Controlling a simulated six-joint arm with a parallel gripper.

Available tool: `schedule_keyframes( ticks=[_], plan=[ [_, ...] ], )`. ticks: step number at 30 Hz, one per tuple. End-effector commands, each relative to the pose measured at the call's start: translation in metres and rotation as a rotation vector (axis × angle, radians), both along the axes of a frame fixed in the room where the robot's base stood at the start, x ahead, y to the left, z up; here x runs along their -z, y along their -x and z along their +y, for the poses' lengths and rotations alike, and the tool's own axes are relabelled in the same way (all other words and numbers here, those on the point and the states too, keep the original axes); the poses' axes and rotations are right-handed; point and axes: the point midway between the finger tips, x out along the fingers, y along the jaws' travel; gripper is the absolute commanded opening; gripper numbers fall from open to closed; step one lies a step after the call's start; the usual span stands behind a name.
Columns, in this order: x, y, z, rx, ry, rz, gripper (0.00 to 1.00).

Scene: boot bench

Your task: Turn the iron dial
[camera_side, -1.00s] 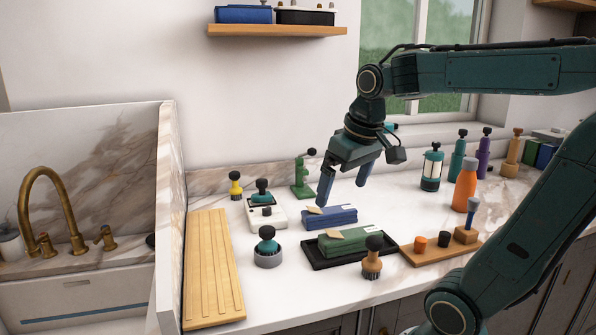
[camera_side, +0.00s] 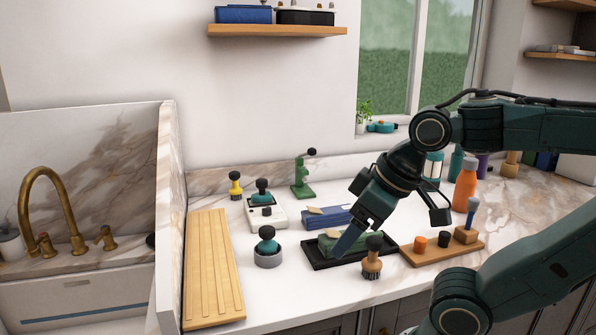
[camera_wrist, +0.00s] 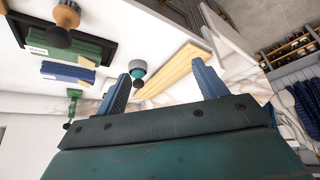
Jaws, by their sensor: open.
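A white unit (camera_side: 280,220) stands on the counter left of centre in the side view. A small dark knob (camera_side: 267,211) on its top looks like the dial; its setting is too small to read. A teal piece with a black ball top (camera_side: 262,196) sits at the unit's back. My gripper (camera_wrist: 160,72) is open and empty, with its two blue fingers spread in the wrist view. In the side view my gripper (camera_side: 342,246) is low over the dark tray, right of the white unit and apart from it. I cannot make out the white unit in the wrist view.
A grey round pot with a teal, black-topped piece (camera_side: 268,254) stands in front of the unit. A dark tray (camera_side: 318,262) holds a green block; a blue block (camera_side: 325,217) lies behind. A wooden brush (camera_side: 371,265) stands near the front edge. A slatted board (camera_side: 212,270) lies left.

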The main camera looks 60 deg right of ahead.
Motion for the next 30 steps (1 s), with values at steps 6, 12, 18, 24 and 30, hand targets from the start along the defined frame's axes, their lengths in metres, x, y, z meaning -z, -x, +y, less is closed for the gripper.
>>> schedule_keyframes(
  ticks=[6, 12, 18, 24, 30],
  plan=[
    [-0.013, -0.017, -0.010, 0.066, 0.001, 0.011, 0.48],
    [-0.035, -0.052, -0.029, 0.198, -0.001, 0.029, 0.48],
    [-0.056, -0.095, -0.053, 0.363, -0.004, 0.047, 0.48],
    [-0.069, -0.138, -0.077, 0.527, -0.009, 0.060, 0.48],
    [-0.074, -0.179, -0.100, 0.690, -0.016, 0.072, 0.48]
  ],
)
